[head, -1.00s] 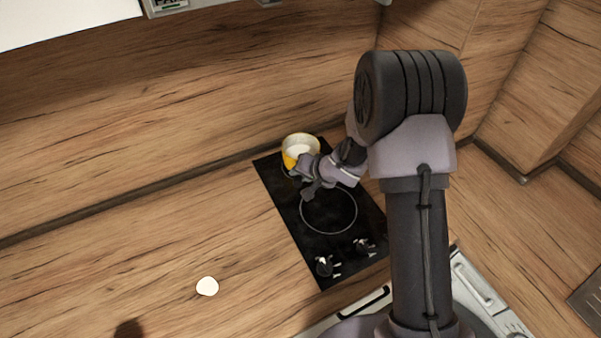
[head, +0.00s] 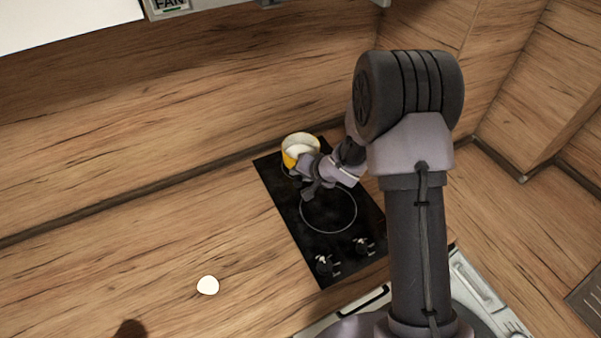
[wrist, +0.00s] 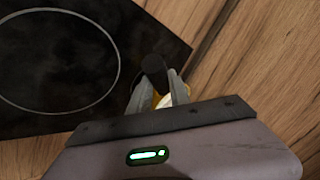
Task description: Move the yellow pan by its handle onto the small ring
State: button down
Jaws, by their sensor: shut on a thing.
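The yellow pan (head: 288,160), with a pale inside, sits upright at the back end of the black hob in the head view. A short arc of the small ring (head: 284,173) shows at its lower left edge; the rest is hidden. My gripper (head: 305,172) is at the pan's near side. In the wrist view my gripper (wrist: 158,90) is shut on the dark pan handle (wrist: 154,68), with a finger on each side. Only a sliver of yellow shows between the fingers there. I cannot tell whether the pan touches the hob.
The large ring (head: 328,228) on the hob (head: 296,238) is empty. Two knobs (head: 326,264) stand at the hob's front. A white round thing (head: 208,285) lies on the counter at left. The wooden splashback is close behind the pan. The counter left of the hob is mostly clear.

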jog(key=shift+f+b, duration=0.35)
jog(key=shift+f, duration=0.2)
dwell(0.4)
jog(key=c, duration=1.1)
grip_release()
jog(key=shift+s, duration=0.1)
jog(key=s+b, duration=0.1)
jog(key=s, duration=0.1)
jog(key=s+b, duration=0.1)
jog(key=s, duration=0.1)
jog(key=s+a+b, duration=0.1)
jog(key=s, duration=0.2)
jog(key=shift+w+r, duration=0.1)
